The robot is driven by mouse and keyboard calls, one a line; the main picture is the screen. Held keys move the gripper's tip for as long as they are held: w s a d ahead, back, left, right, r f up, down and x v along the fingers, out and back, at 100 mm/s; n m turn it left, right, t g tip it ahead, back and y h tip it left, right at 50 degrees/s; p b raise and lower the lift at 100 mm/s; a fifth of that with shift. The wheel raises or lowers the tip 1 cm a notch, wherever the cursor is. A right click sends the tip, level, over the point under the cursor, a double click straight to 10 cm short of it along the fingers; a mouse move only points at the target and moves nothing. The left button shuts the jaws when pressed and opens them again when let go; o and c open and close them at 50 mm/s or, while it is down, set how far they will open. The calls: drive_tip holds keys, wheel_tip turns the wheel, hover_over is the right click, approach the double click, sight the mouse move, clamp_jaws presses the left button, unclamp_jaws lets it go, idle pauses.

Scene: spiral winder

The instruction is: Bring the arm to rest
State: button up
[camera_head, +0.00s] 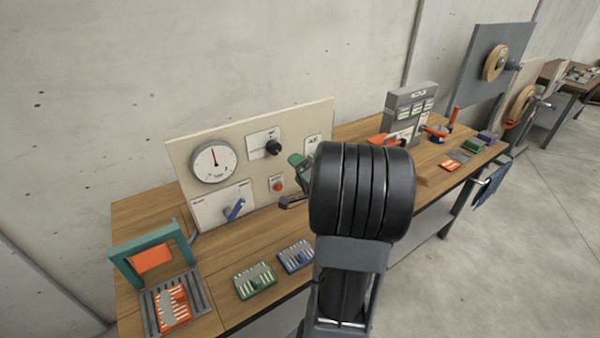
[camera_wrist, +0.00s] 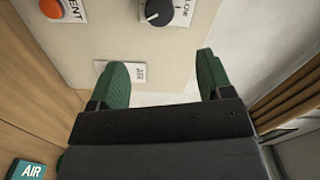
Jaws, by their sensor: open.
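My gripper (camera_wrist: 162,85) shows in the wrist view with its two green fingers apart and nothing between them. It faces the beige control panel, close to a small label plate and a black knob (camera_wrist: 168,12). In the head view my black arm covers most of the gripper. Only a green finger (camera_head: 296,160) shows at the arm's left, in front of the beige panel (camera_head: 250,150). The arm reaches over the middle of the wooden bench (camera_head: 215,310).
The panel carries a round gauge (camera_head: 214,164), a blue lever (camera_head: 235,209) and a red button (camera_head: 278,184). A teal frame (camera_head: 150,240) stands at the left. Green (camera_head: 254,281) and blue (camera_head: 296,256) trays lie near the front edge. A grey unit (camera_head: 408,105) stands farther right. Open floor lies to the right.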

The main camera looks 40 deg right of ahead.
drive_tip(key=shift+s, duration=0.25)
idle(0.5)
drive_tip(key=s+d+f+n+g+h, duration=0.3)
drive_tip(key=s+f+n+g, duration=0.25)
drive_tip(key=f+g, duration=0.45)
drive_tip(key=s+a+r+n+g+y, duration=0.1)
drive_tip(key=s+a+r+n+y, duration=0.1)
drive_tip(key=a, duration=0.7)
drive_tip(key=s+a+r+n+g+y, duration=0.1)
drive_tip(key=a+r+n, duration=0.3)
drive_tip(key=a, duration=0.5)
drive_tip(key=s+a+r+n+g+y, duration=0.1)
drive_tip(key=s+a+r+n+y, duration=0.1)
drive_tip(key=a, duration=0.8)
drive_tip(key=s+r+n, duration=0.1)
drive_tip(key=r+n, duration=0.1)
drive_tip(key=n, duration=0.1)
drive_tip(key=shift+s+y, duration=0.2)
drive_tip(key=shift+y, duration=0.1)
drive_tip(key=shift+c, duration=0.4)
